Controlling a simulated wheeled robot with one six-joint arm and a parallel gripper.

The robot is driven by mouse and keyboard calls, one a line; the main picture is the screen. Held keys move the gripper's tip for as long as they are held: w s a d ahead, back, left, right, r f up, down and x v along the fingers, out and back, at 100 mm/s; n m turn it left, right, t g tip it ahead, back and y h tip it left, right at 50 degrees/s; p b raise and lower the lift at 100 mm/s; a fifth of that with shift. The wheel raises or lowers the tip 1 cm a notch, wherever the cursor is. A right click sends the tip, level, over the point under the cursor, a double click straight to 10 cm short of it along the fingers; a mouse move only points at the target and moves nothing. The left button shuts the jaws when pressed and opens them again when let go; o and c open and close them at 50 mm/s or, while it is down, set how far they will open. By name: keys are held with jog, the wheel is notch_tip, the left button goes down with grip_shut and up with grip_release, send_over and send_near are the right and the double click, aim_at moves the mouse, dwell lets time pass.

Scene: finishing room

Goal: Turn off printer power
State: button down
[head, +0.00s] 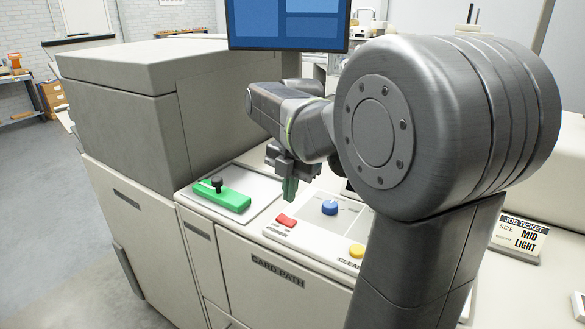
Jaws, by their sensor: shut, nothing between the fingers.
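The printer is a large beige machine (130,135) with a control panel (310,236) on its lower front deck. My gripper (289,196) points down, shut and empty, just above and behind the red switch in the picture. I see no clear contact with the panel. My arm hides the panel's right part.
A green block with a black knob (221,199) sits on a pale plate left of the panel. A monitor (289,24) hangs above the arm. A job ticket sign (519,239) stands at right. Open grey floor (38,200) lies at left.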

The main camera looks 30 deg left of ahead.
notch_tip(320, 180, up, 8)
jog(key=d, duration=0.1)
jog(key=shift+f, duration=0.2)
jog(key=shift+f, duration=0.1)
